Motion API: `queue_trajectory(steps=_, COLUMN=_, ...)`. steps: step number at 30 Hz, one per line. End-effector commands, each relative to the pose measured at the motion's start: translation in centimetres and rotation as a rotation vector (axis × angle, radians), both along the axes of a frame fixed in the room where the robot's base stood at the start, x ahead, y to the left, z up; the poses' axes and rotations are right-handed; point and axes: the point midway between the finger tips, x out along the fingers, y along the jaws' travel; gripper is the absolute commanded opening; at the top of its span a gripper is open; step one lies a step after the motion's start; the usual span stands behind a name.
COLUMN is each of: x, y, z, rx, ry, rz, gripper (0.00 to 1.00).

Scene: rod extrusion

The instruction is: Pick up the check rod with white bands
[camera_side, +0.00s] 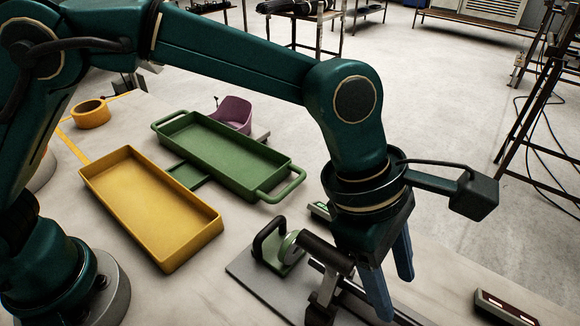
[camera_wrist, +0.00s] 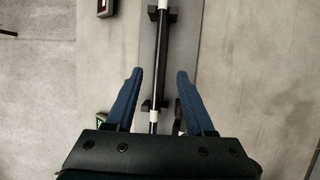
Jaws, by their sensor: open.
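The check rod (camera_wrist: 159,60) is dark with white bands. It shows in the wrist view, running lengthwise over dark supports (camera_wrist: 167,15) on a grey plate (camera_wrist: 183,40). One white band (camera_wrist: 155,116) is near my gripper's body and another is at the top edge. My gripper (camera_wrist: 160,72) is open, with one blue finger on each side of the rod as seen from the wrist. The fingers appear apart from the rod. In the side view my gripper (camera_side: 395,290) points down over the fixture, and its fingers and wrist hide much of the rod there.
A yellow tray (camera_side: 212,226) and a green tray (camera_side: 190,119) stand left on the table. A yellow ring (camera_side: 92,113) and a purple holder (camera_side: 235,112) are behind. A black-handled clamp (camera_side: 268,241) is beside my gripper. A dark red box (camera_side: 503,306) lies at right.

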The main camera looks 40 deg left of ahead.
Motion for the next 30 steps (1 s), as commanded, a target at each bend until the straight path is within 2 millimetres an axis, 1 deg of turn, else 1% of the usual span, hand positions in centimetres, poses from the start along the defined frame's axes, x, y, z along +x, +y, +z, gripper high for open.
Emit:
queue_trajectory(steps=5, x=0.1, y=-0.4, z=-1.1, rx=0.000, ry=0.001, rz=0.000, gripper=0.54)
queue_trajectory(steps=12, x=0.5, y=-1.7, z=-4.1, rx=0.002, ry=0.000, rz=-0.002, gripper=0.54)
queue_trajectory(steps=15, x=0.6, y=-2.1, z=-5.0, rx=0.002, ry=-0.001, rz=-0.002, gripper=0.54)
queue_trajectory(steps=18, x=0.7, y=-2.2, z=-5.3, rx=0.000, ry=-0.002, rz=0.000, gripper=0.54)
queue_trajectory(steps=24, x=0.7, y=-2.2, z=-5.3, rx=0.000, ry=-0.003, rz=0.000, gripper=0.54)
queue_trajectory(steps=26, x=0.7, y=-2.2, z=-5.3, rx=0.000, ry=-0.002, rz=0.000, gripper=0.31)
queue_trajectory(steps=27, x=0.7, y=-2.2, z=-5.3, rx=0.000, ry=-0.002, rz=0.000, gripper=0.15)
queue_trajectory(steps=28, x=0.7, y=-2.2, z=-5.3, rx=0.000, ry=-0.002, rz=0.000, gripper=0.04)
queue_trajectory(steps=29, x=0.7, y=-2.2, z=-5.3, rx=0.000, ry=-0.002, rz=0.000, gripper=0.00)
queue_trajectory(steps=30, x=0.7, y=-2.2, z=-5.3, rx=0.000, ry=-0.002, rz=0.001, gripper=0.00)
